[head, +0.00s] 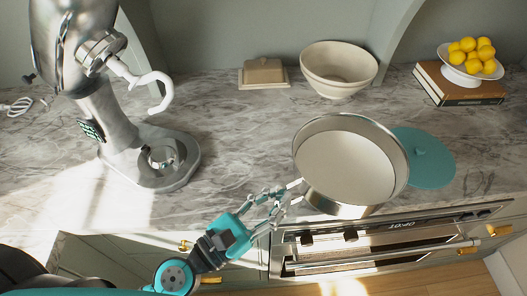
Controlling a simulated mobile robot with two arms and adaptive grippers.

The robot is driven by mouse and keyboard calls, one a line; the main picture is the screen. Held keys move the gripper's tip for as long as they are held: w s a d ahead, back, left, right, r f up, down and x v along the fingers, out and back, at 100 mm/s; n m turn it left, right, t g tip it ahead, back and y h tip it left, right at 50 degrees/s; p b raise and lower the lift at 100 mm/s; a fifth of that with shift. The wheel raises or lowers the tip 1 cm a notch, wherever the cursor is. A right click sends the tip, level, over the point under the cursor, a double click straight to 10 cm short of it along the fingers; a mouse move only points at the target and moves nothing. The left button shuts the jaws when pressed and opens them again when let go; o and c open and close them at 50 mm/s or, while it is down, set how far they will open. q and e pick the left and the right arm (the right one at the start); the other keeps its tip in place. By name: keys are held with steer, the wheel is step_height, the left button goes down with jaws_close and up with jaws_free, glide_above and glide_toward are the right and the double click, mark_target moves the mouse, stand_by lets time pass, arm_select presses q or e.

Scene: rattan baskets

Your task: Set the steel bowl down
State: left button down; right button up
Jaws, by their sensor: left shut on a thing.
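The steel bowl (345,168) is a wide, round metal vessel with a pale inside, seen from above at the front edge of the marble counter (235,155). It looks empty. My left gripper (291,193) reaches in from the lower left and is shut on the bowl's near left side. The bowl's front wall overlaps the counter edge and the oven front in the picture. I cannot tell whether its base touches the counter. My right gripper is not in view.
A teal lid (428,160) lies right of the bowl, partly hidden by it. A cream bowl (338,68) and butter dish (264,74) stand behind. A stand mixer (150,150) is at left, lemons (470,48) on books at right. The counter between mixer and bowl is clear.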

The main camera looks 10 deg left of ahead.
arm_select(q)
steer(key=w+a+f+b, duration=0.1)
steer(key=w+a+f, duration=0.3)
steer(key=w+a, duration=0.4)
steer(key=w, duration=0.3)
steer(key=shift+w+f, duration=0.2)
steer(key=shift+f, duration=0.15)
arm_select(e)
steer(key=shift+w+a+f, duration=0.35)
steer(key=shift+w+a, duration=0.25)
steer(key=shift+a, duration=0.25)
arm_select(q)
steer(key=c, duration=1.4)
jaws_free()
steer(key=shift+s+f, duration=0.1)
